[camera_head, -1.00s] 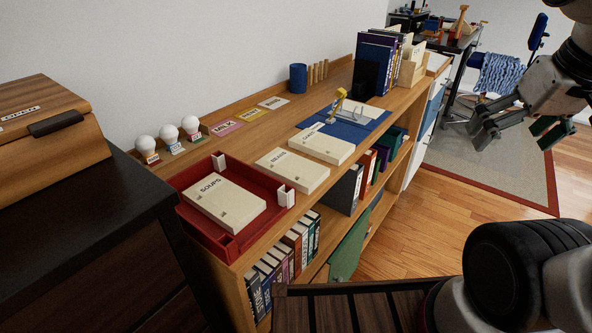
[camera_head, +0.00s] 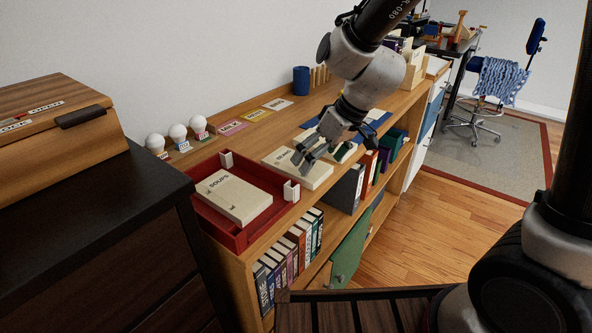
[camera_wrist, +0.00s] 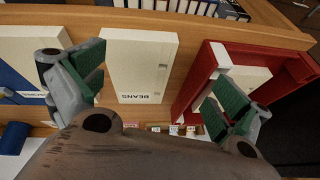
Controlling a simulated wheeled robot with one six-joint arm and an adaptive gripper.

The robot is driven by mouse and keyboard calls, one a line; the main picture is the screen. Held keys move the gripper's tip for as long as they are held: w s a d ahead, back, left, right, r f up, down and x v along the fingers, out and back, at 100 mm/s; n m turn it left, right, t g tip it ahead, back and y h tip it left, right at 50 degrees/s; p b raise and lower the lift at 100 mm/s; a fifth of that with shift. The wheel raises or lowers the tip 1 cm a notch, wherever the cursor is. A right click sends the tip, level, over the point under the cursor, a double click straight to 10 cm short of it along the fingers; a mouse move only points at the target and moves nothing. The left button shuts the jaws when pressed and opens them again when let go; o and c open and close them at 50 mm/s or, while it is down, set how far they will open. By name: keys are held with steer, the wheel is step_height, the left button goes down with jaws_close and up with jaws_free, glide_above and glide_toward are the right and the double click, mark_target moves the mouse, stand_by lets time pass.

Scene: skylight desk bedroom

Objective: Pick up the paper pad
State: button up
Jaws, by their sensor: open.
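Three cream pads with printed labels lie along the wooden shelf top; I cannot tell which is meant by the paper pad. The "SOUPS" pad (camera_head: 233,198) lies in a red tray (camera_head: 239,240). The "BEANS" pad (camera_head: 318,175) lies just beyond the tray, partly hidden by my gripper. A third pad (camera_head: 345,152) is mostly hidden behind my gripper (camera_head: 311,158). My gripper is open and empty above the "BEANS" pad. In the wrist view the "BEANS" pad (camera_wrist: 138,68) shows between the fingers; the right finger overlaps the red tray (camera_wrist: 193,78), where another pad shows.
Three white bulbs (camera_head: 178,133) and several label cards (camera_head: 254,115) line the back. A blue cup (camera_head: 301,80) stands by the wall. A wooden box (camera_head: 60,125) sits on the dark cabinet at left. Books (camera_head: 300,240) fill the shelf below.

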steer(key=w+r+t, duration=0.1)
steer(key=w+a+n, duration=0.1)
steer(key=w, duration=0.1)
steer(key=shift+a+r+t+y, duration=0.1)
steer(key=shift+r+t+y, duration=0.2)
steer(key=shift+r+t, duration=0.1)
steer(key=shift+w+n, duration=0.3)
steer(key=shift+n, duration=0.1)
steer(key=x, duration=0.7)
steer(key=shift+w+f, duration=0.15)
steer(key=shift+f, duration=0.15)
steer(key=c, duration=1.1)
steer(key=shift+o, duration=0.2)
steer(key=shift+r, duration=0.1)
